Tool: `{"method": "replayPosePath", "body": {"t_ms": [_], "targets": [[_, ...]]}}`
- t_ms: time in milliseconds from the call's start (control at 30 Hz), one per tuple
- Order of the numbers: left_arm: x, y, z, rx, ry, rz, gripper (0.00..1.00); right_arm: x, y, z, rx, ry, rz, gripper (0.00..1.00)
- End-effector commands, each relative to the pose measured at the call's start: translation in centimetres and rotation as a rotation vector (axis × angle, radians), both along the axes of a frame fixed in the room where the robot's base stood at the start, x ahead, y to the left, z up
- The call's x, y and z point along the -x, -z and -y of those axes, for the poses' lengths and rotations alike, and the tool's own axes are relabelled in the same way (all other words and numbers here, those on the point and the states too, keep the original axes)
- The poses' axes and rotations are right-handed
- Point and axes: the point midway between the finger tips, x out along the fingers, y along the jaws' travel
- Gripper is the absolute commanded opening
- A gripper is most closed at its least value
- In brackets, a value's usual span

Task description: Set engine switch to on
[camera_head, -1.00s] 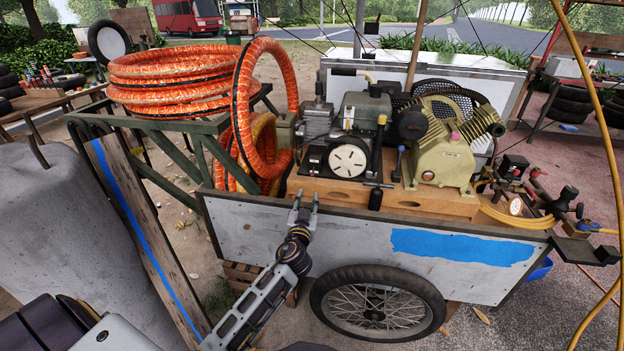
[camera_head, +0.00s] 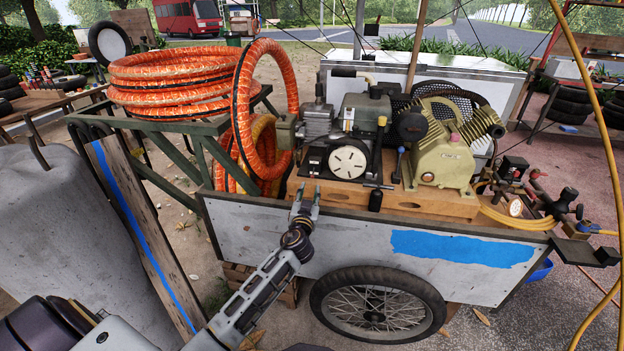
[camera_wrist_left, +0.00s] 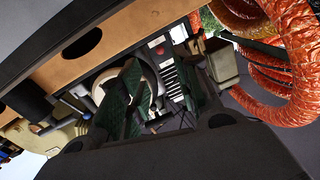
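The engine (camera_head: 350,130) with its round white recoil cover (camera_head: 348,162) sits on a wooden base on the cart. A small red round part (camera_wrist_left: 160,49) shows on it in the left wrist view, beside a slotted panel; I cannot tell for sure whether it is the engine switch. In the head view the switch is too small to make out. My left gripper (camera_head: 306,192) is open and empty, in front of the engine's lower left, above the cart's side panel. Its two green-padded fingers (camera_wrist_left: 162,98) stand apart below the engine in the wrist view. My right gripper is not in view.
The cart's side panel (camera_head: 300,232) rises below the gripper. Orange hoses (camera_head: 185,82) lie coiled on the rack at left, and one hangs near the engine. A yellow-green compressor (camera_head: 440,150) stands right of the engine. A black cylinder (camera_head: 376,199) stands in front.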

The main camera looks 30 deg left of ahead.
Motion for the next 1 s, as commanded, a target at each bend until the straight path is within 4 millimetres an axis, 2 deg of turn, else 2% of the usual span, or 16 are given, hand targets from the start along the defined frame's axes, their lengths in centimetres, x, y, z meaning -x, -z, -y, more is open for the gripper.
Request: {"method": "replayPosePath", "body": {"t_ms": [1000], "targets": [[-7.9,0.0,-2.8,0.0,-0.001,0.0,0.33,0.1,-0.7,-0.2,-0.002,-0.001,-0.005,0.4]]}}
